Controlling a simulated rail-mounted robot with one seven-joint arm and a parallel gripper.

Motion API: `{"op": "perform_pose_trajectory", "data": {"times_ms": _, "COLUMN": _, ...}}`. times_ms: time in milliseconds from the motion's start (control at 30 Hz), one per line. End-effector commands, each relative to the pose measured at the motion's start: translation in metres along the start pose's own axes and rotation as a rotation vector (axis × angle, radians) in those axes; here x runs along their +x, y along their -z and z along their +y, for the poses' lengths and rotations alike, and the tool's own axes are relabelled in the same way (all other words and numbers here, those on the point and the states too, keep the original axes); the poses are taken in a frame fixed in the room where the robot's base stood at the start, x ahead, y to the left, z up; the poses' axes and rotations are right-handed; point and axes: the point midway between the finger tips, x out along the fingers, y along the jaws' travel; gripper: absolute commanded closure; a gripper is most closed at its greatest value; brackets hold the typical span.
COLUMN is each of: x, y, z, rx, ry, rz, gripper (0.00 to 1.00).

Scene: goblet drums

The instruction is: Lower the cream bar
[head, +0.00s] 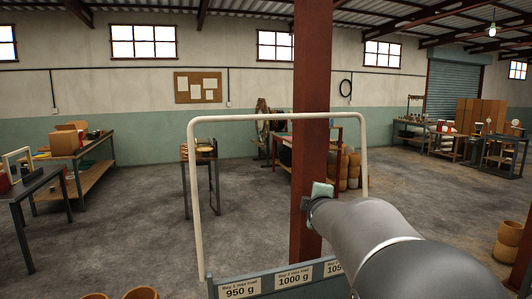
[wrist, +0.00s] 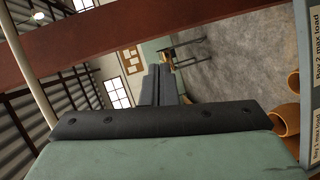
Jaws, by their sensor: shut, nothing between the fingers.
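The cream bar (head: 270,117) is an upside-down U in the head view. Its two uprights stand over the grey labelled rail, and its top runs level, high above that rail. A length of it also shows at the left of the wrist view (wrist: 28,75). My gripper (wrist: 158,72) is shut and empty in the wrist view, its dark fingers together. In the head view its green body shows below the bar's top, between the uprights; the fingers are hard to make out there. The gripper appears apart from the bar.
A red-brown steel post (head: 311,100) rises through the middle of the head view, close to my arm, and crosses the wrist view's top. The grey rail (head: 262,285) carries bay load labels. Wooden drum shells (head: 141,293) lie low in front. Workbenches line the sides; open floor lies beyond.

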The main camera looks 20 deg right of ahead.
Motion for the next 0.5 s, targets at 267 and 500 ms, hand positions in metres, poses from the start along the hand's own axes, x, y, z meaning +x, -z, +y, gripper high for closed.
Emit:
{"op": "perform_pose_trajectory", "data": {"times_ms": 267, "x": 0.073, "y": 0.036, "z": 0.087, "rx": -1.055, "ry": -0.774, "rz": -0.222, "gripper": 1.00}}
{"op": "perform_pose_trajectory", "data": {"times_ms": 500, "x": 0.061, "y": 0.087, "z": 0.103, "rx": -1.422, "ry": -1.083, "rz": -0.393, "gripper": 1.00}}
